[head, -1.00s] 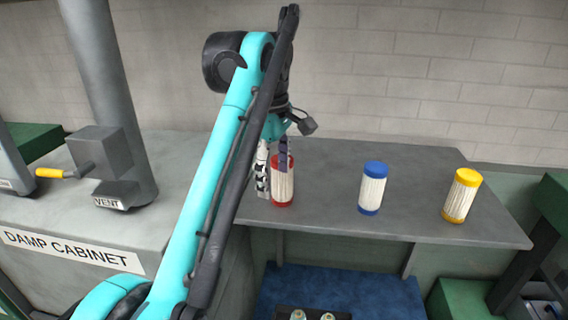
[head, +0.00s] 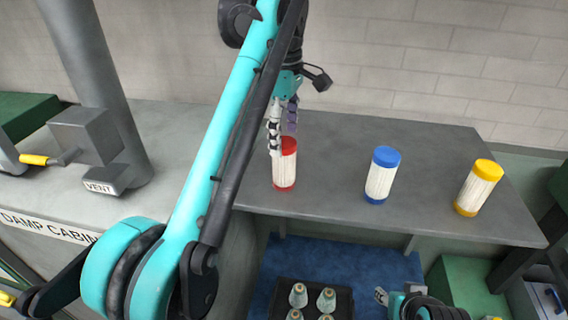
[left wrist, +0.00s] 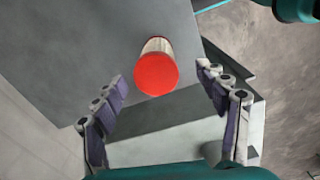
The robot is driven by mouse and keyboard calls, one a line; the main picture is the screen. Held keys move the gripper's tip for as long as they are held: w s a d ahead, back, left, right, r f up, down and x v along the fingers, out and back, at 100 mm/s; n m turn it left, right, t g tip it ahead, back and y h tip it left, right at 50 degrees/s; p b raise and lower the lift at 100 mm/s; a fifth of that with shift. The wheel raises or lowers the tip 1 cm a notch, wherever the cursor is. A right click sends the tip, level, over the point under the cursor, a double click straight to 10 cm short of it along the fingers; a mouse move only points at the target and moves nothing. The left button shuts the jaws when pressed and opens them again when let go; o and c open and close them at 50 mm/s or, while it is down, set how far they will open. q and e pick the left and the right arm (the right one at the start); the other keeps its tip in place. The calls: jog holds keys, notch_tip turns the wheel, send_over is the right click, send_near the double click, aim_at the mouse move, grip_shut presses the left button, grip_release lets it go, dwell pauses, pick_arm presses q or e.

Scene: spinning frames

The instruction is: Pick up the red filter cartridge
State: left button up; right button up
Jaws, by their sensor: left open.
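The red filter cartridge (head: 285,170), white pleated with red caps, stands upright on the grey table near its left end. My left gripper (head: 283,140) is above and slightly in front of it, pointing down, with its fingers overlapping its top in the head view. In the left wrist view the red cap (left wrist: 156,75) shows between and beyond the two spread fingers of the left gripper (left wrist: 166,92), touching neither. The left gripper is open and empty. My right gripper (head: 383,296) shows small at the lower edge of the head view; its jaws are too small to judge.
A blue cartridge (head: 382,176) and a yellow cartridge (head: 479,188) stand to the right on the table (head: 430,215).

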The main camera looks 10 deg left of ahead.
aim_at(284, 142)
pick_arm(q)
jog(key=f, duration=0.2)
jog(key=w+f, duration=0.1)
jog(key=f, duration=0.1)
jog(key=shift+a+f+p, duration=0.1)
jog(key=shift+f+p, duration=0.1)
jog(key=shift+p, duration=0.15)
jog(key=shift+s+f, duration=0.2)
jog(key=shift+f, duration=0.25)
jog(key=shift+s, duration=0.1)
jog(key=shift+w, duration=0.2)
jog(key=c, duration=1.3)
jog(key=shift+s, duration=0.1)
jog(key=shift+c, duration=0.3)
jog(key=shift+r, duration=0.15)
